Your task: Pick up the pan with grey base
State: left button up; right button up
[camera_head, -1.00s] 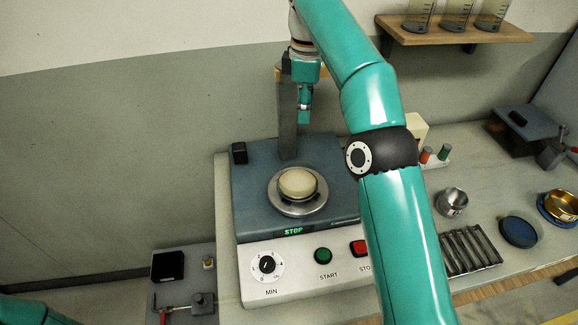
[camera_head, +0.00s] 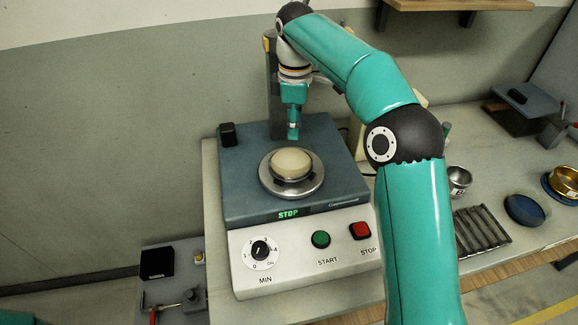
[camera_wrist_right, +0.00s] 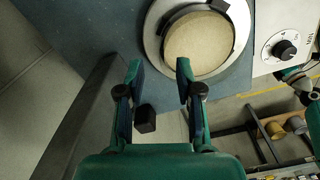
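A round pan with a cream top (camera_head: 291,163) sits on a grey round base (camera_head: 268,185) on top of the blue-grey machine. In the right wrist view its cream top (camera_wrist_right: 198,43) and grey rim (camera_wrist_right: 152,35) show at the top, right of centre. My right gripper (camera_head: 293,132) hangs behind and above the pan in the head view. In the right wrist view the right gripper (camera_wrist_right: 158,70) is open, with nothing between its fingers and the pan ahead of them. Of my left arm only a sliver shows at the lower left; its gripper is out of view.
The machine's front (camera_head: 300,262) has a dial, a green START button and a red STOP button. A metal cup (camera_head: 458,180), a ribbed rack (camera_head: 482,230), a blue dish (camera_head: 525,209) and a brass pan (camera_head: 564,180) stand on the right. A post (camera_head: 272,90) rises behind the machine.

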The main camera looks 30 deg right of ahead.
aim_at(291, 162)
notch_tip(291, 162, down, 4)
jog(key=shift+a+f+b, duration=0.1)
jog(key=shift+b, duration=0.2)
grip_shut()
